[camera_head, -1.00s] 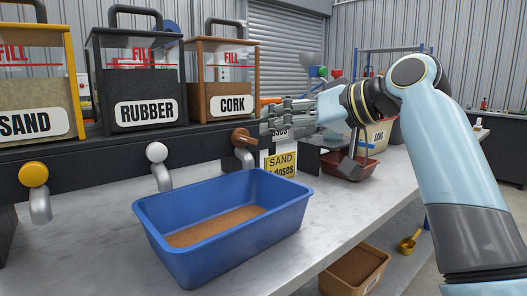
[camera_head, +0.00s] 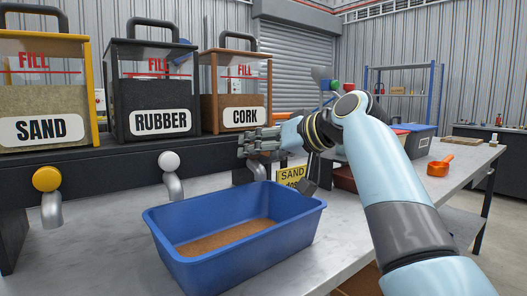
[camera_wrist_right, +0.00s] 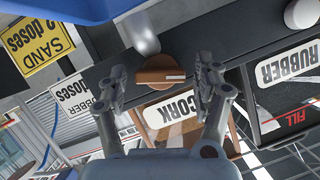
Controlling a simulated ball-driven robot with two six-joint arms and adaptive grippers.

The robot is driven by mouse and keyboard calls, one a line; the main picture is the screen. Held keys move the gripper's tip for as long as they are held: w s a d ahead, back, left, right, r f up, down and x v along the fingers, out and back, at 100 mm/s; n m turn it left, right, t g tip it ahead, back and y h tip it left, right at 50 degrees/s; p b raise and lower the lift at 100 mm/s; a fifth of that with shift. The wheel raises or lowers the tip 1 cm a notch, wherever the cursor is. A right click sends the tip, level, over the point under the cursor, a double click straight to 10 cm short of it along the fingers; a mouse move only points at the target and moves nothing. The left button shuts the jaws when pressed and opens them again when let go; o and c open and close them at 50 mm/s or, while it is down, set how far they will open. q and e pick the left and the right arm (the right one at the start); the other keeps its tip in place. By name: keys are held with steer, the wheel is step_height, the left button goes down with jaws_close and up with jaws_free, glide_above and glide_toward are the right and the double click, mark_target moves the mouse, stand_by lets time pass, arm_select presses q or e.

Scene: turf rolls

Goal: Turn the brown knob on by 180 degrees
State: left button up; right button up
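The brown knob (camera_wrist_right: 160,76) shows in the right wrist view below the CORK bin (camera_wrist_right: 180,103), which also shows in the head view (camera_head: 237,101). Its grip bar lies roughly level in that view, with a pale mark at the right end. My right gripper (camera_wrist_right: 159,70) is open, one finger on each side of the knob, with gaps visible on both sides. In the head view my right gripper (camera_head: 258,141) covers the knob. A metal spout (camera_head: 258,170) hangs below it. My left gripper is not in view.
A blue tub (camera_head: 165,250) with brown granules stands under the spouts. A white knob (camera_head: 169,161) and a yellow knob (camera_head: 46,178) are to the left. A yellow SAND card (camera_head: 291,176) stands behind the tub. An orange scoop (camera_head: 439,167) lies at the right.

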steer(key=c, duration=1)
steer(key=shift+o, duration=0.2)
steer(key=shift+r+m+p, duration=0.2)
steer(key=shift+m+p, duration=0.2)
steer(key=shift+p, duration=0.6)
steer(key=shift+f, duration=0.2)
steer(key=o, duration=1.2)
steer(key=shift+c, duration=0.2)
steer(key=shift+d, duration=0.1)
steer(key=v, duration=1.2)
steer(key=shift+w+d+f, duration=0.1)
steer(key=shift+d, duration=0.05)
